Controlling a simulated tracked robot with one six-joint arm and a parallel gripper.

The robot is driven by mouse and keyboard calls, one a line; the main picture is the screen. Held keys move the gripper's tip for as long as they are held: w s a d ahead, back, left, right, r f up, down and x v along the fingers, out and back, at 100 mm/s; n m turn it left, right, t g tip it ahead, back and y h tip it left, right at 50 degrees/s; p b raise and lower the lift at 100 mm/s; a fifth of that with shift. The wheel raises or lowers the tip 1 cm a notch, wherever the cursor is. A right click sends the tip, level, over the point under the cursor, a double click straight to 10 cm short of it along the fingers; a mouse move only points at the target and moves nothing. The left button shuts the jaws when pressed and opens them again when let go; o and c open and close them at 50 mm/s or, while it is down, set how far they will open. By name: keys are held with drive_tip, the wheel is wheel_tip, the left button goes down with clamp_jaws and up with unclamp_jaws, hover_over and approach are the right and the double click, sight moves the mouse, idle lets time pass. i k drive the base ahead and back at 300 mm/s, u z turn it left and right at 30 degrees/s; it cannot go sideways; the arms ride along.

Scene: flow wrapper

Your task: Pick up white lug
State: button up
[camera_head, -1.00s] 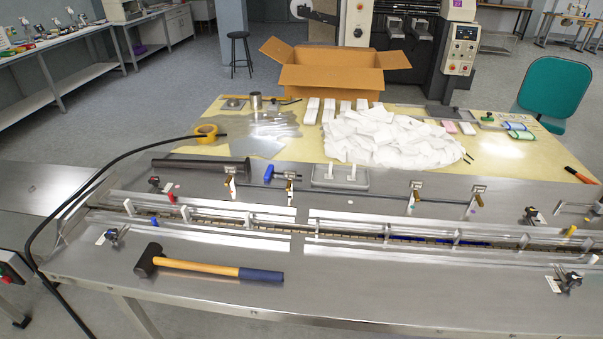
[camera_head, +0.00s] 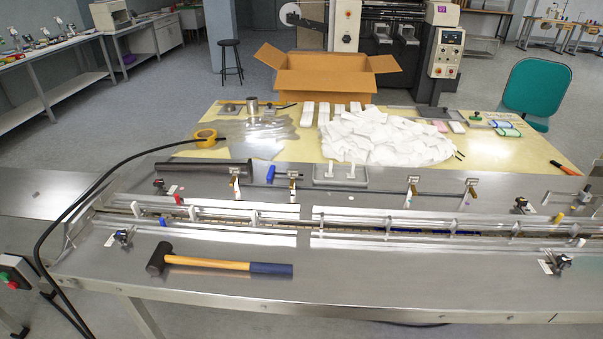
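Small white upright pieces stand along the conveyor channel (camera_head: 270,238) in the head view. One white piece (camera_head: 193,213) is at the left, near a red one (camera_head: 179,200). Another white piece (camera_head: 253,218) stands farther right. I cannot tell which of these is the white lug. Two white upright pieces (camera_head: 351,171) also stand on a small grey tray (camera_head: 340,181) behind the channel. My gripper is not in view.
A hammer (camera_head: 220,264) lies on the front of the steel table (camera_head: 400,280). A black hose (camera_head: 75,205) runs over the left end.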

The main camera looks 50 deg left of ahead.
sight(330, 175)
drive_tip(key=u, duration=2.35)
drive_tip(key=i, duration=1)
drive_tip(key=u, duration=0.05)
